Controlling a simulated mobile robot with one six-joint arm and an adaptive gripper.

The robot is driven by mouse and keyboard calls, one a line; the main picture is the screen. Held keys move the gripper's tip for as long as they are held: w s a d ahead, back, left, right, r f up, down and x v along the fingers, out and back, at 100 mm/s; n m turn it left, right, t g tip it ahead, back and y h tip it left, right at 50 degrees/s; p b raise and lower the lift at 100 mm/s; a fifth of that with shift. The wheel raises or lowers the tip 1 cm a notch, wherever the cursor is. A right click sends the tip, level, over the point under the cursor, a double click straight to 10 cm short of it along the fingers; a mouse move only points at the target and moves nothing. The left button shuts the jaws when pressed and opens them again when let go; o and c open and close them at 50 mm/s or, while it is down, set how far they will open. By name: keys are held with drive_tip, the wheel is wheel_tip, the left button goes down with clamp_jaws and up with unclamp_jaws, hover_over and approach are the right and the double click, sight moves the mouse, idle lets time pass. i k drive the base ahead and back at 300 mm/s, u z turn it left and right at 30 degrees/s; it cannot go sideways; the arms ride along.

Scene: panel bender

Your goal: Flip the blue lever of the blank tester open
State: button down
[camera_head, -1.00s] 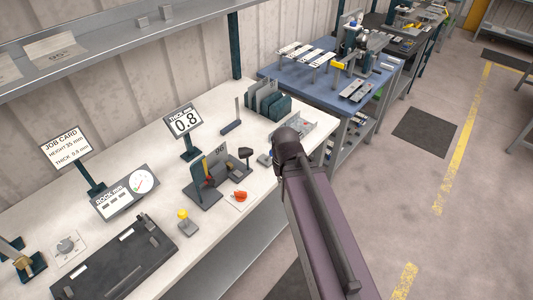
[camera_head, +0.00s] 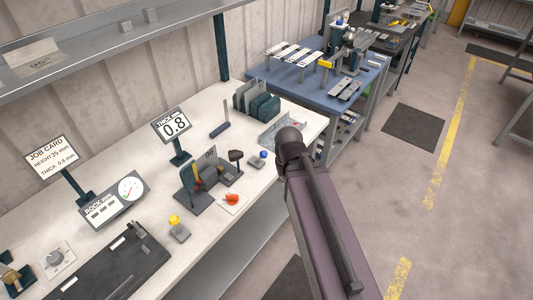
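I cannot tell for certain which device is the blank tester. On the white bench, a small block with a blue top (camera_head: 263,154) stands near the right edge. To its left is a dark grey fixture (camera_head: 210,180) with upright plates, a red and yellow part and a black knob. No clear blue lever can be made out. My arm rises from the bottom right and its dark joint hides part of the bench edge.
A blue table (camera_head: 300,85) with tools stands behind. Floor is free at right.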

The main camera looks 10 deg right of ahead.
sight(263, 154)
drive_tip(key=z, duration=0.45)
drive_tip(key=k, duration=1.3)
drive_tip(key=u, duration=0.35)
drive_tip(key=i, duration=1)
